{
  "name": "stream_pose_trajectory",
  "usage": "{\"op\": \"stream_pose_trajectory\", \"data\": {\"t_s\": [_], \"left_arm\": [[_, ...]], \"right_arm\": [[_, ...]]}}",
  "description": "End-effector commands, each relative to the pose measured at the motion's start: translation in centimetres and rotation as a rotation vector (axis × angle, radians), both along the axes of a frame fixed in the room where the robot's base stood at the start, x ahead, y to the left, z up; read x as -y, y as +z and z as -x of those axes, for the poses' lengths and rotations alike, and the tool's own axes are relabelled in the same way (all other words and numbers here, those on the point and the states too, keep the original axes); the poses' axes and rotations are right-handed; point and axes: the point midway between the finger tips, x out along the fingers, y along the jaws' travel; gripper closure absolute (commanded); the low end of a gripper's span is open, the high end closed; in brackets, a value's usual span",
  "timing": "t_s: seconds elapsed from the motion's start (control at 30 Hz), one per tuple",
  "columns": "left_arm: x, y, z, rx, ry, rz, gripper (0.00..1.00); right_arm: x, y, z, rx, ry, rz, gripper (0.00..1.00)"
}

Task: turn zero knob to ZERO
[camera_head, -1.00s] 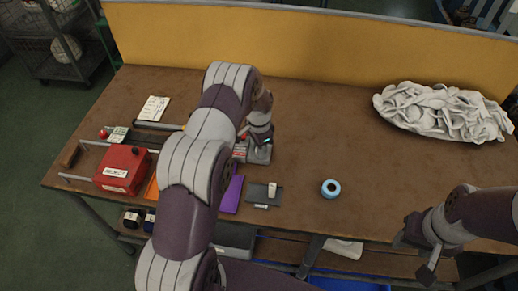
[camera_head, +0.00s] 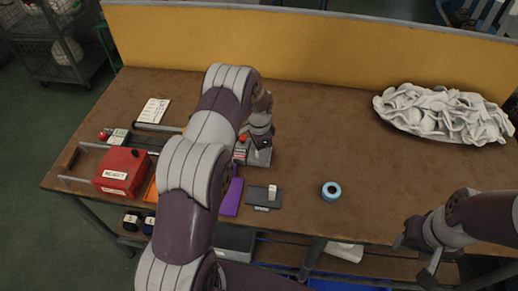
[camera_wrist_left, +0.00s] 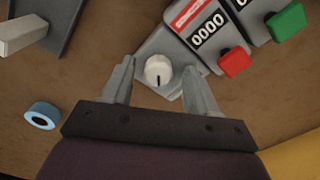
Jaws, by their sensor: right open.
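The zero knob (camera_wrist_left: 158,70) is a round white knob on a grey base plate, with a dark pointer line aimed at the lower edge of the left wrist view. My left gripper (camera_wrist_left: 160,88) is open, one finger on each side of the knob, with visible gaps; I cannot tell whether either touches it. No ZERO mark is readable. In the head view my left gripper (camera_head: 262,143) is over the grey counter unit (camera_head: 240,155) and hides the knob. My right gripper (camera_head: 417,257) is open and empty near the table's front right edge.
Beside the knob are a counter reading 0000 (camera_wrist_left: 209,30), a red button (camera_wrist_left: 234,62) and a green button (camera_wrist_left: 286,22). A blue tape roll (camera_head: 331,191), a grey plate with a pale block (camera_head: 272,191), a red REJECT box (camera_head: 122,172) and a white sock pile (camera_head: 440,112) are on the table.

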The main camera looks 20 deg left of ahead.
Motion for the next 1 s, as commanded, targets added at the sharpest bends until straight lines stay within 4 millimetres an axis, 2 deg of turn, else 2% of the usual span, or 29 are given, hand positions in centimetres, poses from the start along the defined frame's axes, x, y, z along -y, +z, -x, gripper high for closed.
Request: {"op": "stream_pose_trajectory", "data": {"t_s": [0.27,0.37,0.6,0.7,0.83,1.0], "left_arm": [[0.0,0.3,0.1,-0.001,0.001,0.0,0.41],[0.0,1.9,0.0,0.0,0.001,0.0,0.41],[0.0,8.4,0.0,0.003,0.0,0.0,0.41],[0.0,10.5,0.1,0.001,0.0,-0.001,0.41],[0.0,12.2,0.1,0.0,0.0,0.0,0.41],[0.0,12.7,0.1,-0.003,0.0,0.0,0.41]], "right_arm": [[0.0,-0.2,0.0,0.0,0.0,0.0,0.52],[0.0,-0.6,0.0,0.0,0.0,0.0,0.52],[0.0,-1.6,0.0,0.0,0.0,0.0,0.52],[0.0,-1.9,0.0,0.0,0.0,0.0,0.52],[0.0,-2.0,0.0,0.0,0.0,0.0,0.52],[0.0,-2.0,0.0,0.0,0.0,0.0,0.52]]}}
